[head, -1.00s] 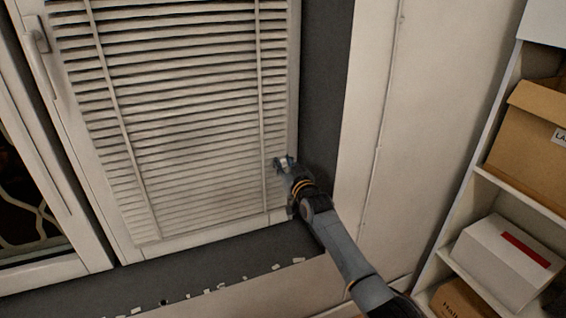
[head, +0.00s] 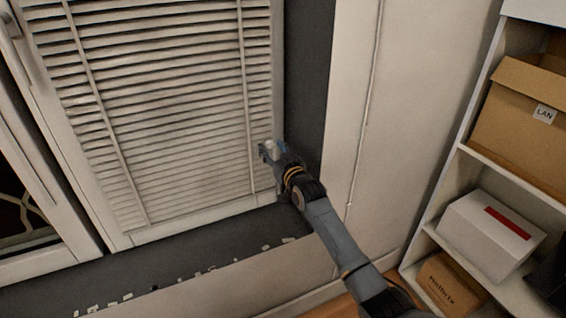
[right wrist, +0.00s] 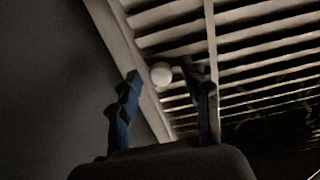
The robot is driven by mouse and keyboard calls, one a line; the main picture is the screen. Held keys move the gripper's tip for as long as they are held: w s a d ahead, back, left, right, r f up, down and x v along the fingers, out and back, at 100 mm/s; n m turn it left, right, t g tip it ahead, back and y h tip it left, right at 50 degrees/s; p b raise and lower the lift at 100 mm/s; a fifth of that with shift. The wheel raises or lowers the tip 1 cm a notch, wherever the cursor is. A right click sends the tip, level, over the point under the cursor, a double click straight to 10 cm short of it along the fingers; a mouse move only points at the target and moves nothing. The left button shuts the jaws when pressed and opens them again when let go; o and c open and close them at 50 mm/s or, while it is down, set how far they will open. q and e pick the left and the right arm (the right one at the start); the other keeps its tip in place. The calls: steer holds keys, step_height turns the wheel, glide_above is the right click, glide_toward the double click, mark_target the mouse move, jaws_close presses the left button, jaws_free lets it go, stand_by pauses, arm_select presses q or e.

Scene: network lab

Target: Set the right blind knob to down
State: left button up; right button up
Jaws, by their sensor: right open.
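The right blind knob (right wrist: 161,73) is a pale round knob at the edge of the blind in the right wrist view. In the head view a pale spot, the knob (head: 271,146), shows at my right gripper. My right gripper (right wrist: 165,88) is open, with one blue finger on each side of the knob in the picture. I cannot tell whether either finger touches it. The same gripper (head: 270,152) is in front of the right edge of the slatted blind (head: 170,110) in the head view. My left gripper is not in view.
A window handle (head: 12,24) is at the upper left. The dark sill (head: 150,265) below the blind carries several small pale pieces. At the right, a white shelf (head: 425,195) holds a LAN box (head: 530,135), a white box (head: 490,236) and a brown box (head: 445,287).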

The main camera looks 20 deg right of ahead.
steer(key=s, duration=0.9)
steer(key=shift+s+d, duration=0.15)
steer(key=shift+s, duration=0.15)
steer(key=s+a+f+g, duration=0.1)
steer(key=s+f+g, duration=0.35)
steer(key=f, duration=0.85)
steer(key=s+f+g+p, duration=0.1)
steer(key=s+f, duration=0.6)
steer(key=f, duration=0.6)
steer(key=s+a+f+g, duration=0.1)
steer(key=s+f+g, duration=0.35)
steer(key=f, duration=0.85)
steer(key=s+f+g, duration=0.2)
steer(key=s+f, duration=0.4)
steer(key=s, duration=0.8)
steer(key=s+a+f+n+g+p, duration=0.1)
steer(key=s+f, duration=0.5)
steer(key=s, duration=0.8)
steer(key=s+a+f+n+g, duration=0.1)
steer(key=s+f+g, duration=0.3)
steer(key=s, duration=1.1)
step_height(320, 180, down, 3)
steer(key=shift+a+h, duration=0.25)
steer(key=shift+h, duration=0.05)
